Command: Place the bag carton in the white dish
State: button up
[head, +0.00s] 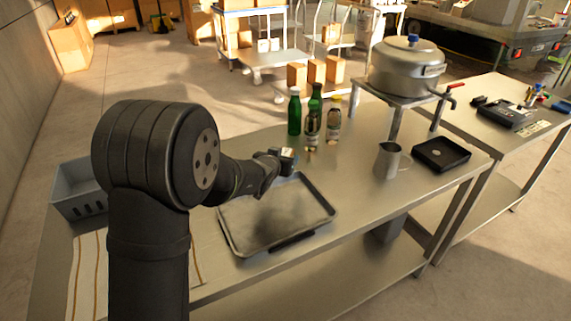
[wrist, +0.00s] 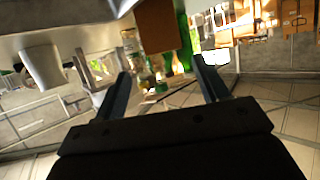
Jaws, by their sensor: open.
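My gripper (head: 287,158) is open above the far edge of the metal tray, on the near side of the bottles. In the wrist view, its two fingers (wrist: 161,72) stand apart with nothing held between them. Beyond them, a plain brown block (wrist: 157,27) shows at the top middle, in front of the bottles. It may be the bag carton, but I cannot tell for sure. I cannot pick it out in the head view, where my gripper may hide it. I see no white dish in either view.
The metal tray (head: 236,240) lies on the steel table. Green bottles (head: 294,115) and clear bottles (head: 333,122) stand behind my gripper. A metal jug (head: 388,162) and a black tray (head: 428,150) are to the right. A large pot (head: 402,70) stands on a raised stand.

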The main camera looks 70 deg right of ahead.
aim_at(285, 154)
jog(key=shift+x, duration=0.85)
jog(key=shift+w+f+x, duration=0.15)
jog(key=shift+w+x, duration=0.05)
jog(key=shift+x, duration=1.2)
jog(key=shift+w+f+x, duration=0.15)
jog(key=shift+w+x, duration=0.05)
jog(key=shift+x, duration=1.2)
jog(key=shift+a, duration=0.2)
jog(key=c, duration=1.2)
jog(key=shift+c, duration=0.2)
jog(key=shift+r, duration=0.15)
jog(key=r, duration=0.4)
jog(key=shift+s+r, duration=0.15)
jog(key=shift+s, duration=0.15)
jog(key=s+a+r, duration=0.4)
jog(key=s+r, duration=0.2)
jog(key=s, duration=0.4)
jog(key=shift+a+r, duration=0.25)
jog(key=shift+a, duration=0.1)
